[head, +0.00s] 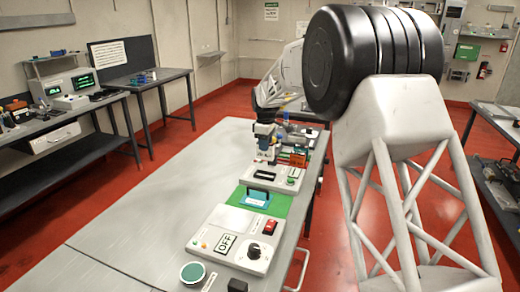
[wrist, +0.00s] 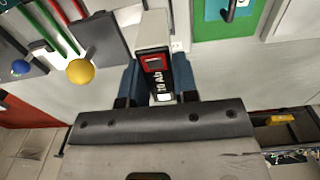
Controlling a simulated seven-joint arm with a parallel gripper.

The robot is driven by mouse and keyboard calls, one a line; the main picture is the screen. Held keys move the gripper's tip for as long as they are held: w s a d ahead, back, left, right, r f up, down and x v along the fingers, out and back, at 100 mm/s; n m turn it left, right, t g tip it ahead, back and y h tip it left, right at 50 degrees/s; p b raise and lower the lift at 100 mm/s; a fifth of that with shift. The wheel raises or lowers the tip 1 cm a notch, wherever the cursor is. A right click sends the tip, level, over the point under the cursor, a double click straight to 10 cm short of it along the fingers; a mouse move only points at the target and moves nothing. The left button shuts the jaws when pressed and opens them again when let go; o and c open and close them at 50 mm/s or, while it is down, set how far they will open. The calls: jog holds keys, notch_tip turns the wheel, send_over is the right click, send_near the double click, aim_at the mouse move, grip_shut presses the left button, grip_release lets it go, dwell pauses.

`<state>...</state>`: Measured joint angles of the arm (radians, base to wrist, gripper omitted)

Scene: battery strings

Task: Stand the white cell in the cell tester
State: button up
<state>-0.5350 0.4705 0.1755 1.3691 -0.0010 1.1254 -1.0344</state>
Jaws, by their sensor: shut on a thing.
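My gripper (head: 265,130) is over the far part of the workbench in the head view. In the wrist view my gripper (wrist: 157,82) has its two blue-padded fingers on either side of a cell, shut on it. This white cell (wrist: 153,34) has a pale body and a dark, red-edged face marked "10 Ah". Its lower end is hard to make out. A pale box with a dark slot and a green button, seemingly the cell tester (head: 287,186), stands just this side of the gripper in the head view. I cannot tell whether the cell touches anything.
A green mat (head: 273,206) with a blue handled piece (head: 256,197) lies nearer on the bench. A control panel (head: 238,238) marked OFF, with a red switch and knob, is nearer still. Several coloured items crowd around the gripper. The bench's left side (head: 150,215) is clear.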

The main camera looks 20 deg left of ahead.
jog(key=shift+w+f, duration=0.1)
dwell(0.6)
jog(key=shift+f, duration=4.1)
jog(key=shift+f, duration=0.2)
jog(key=o, duration=1)
jog(key=shift+r, duration=3.85)
jog(key=shift+d, duration=0.1)
